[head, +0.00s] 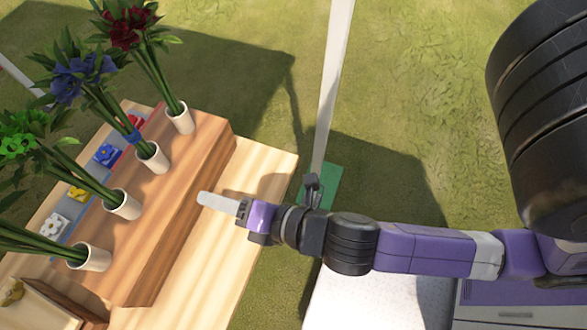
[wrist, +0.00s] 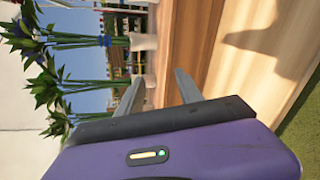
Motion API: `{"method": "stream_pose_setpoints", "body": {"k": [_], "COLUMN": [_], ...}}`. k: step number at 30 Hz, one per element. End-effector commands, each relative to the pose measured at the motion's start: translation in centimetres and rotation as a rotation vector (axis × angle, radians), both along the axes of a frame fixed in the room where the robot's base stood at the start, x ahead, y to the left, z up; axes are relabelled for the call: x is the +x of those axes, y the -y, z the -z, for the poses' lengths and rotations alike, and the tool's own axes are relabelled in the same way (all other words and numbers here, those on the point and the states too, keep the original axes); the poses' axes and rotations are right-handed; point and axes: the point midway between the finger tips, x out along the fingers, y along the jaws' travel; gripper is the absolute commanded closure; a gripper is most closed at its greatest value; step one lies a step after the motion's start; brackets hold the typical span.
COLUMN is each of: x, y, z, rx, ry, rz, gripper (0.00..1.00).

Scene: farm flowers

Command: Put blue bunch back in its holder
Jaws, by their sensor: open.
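The blue bunch (head: 82,76) has dark blue blooms and green stems with a blue band. Its stems are in a white cup holder (head: 153,159) on the wooden step, and it leans to the left in the head view. The bunch also shows at the upper left of the wrist view (wrist: 85,41), with its holder (wrist: 143,42) at the stem end. My gripper (head: 203,200) is open and empty, in front of the step and apart from the bunch. Both fingers show in the wrist view (wrist: 160,80), with nothing between them.
A red bunch (head: 128,28) and a green bunch (head: 20,143) stand in cups (head: 180,118) (head: 122,205) either side. Another cup (head: 88,257) holds stems. Flower-picture tiles (head: 106,154) lie behind the cups. Bare light wood (head: 245,195) lies in front of the step.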

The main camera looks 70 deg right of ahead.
Motion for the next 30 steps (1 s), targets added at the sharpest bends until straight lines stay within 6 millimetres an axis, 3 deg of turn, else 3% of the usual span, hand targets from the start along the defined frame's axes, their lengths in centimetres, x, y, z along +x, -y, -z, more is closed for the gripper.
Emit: {"method": "stream_pose_setpoints", "body": {"k": [1,4,9,15,20,30], "x": [-2.1,-5.7,-11.2,-15.2,-16.2,-16.2], "y": [0.4,0.5,1.5,3.1,3.7,3.7], "z": [0.9,1.3,0.2,-1.9,-2.7,-2.8], "rx": [0.161,0.534,1.145,1.635,1.781,1.792], "ry": [-0.021,-0.040,-0.036,0.022,0.052,0.053], "rz": [0.032,0.114,0.303,0.477,0.526,0.528], "gripper": [0.57,0.57,0.57,0.57,0.57,0.57]}}
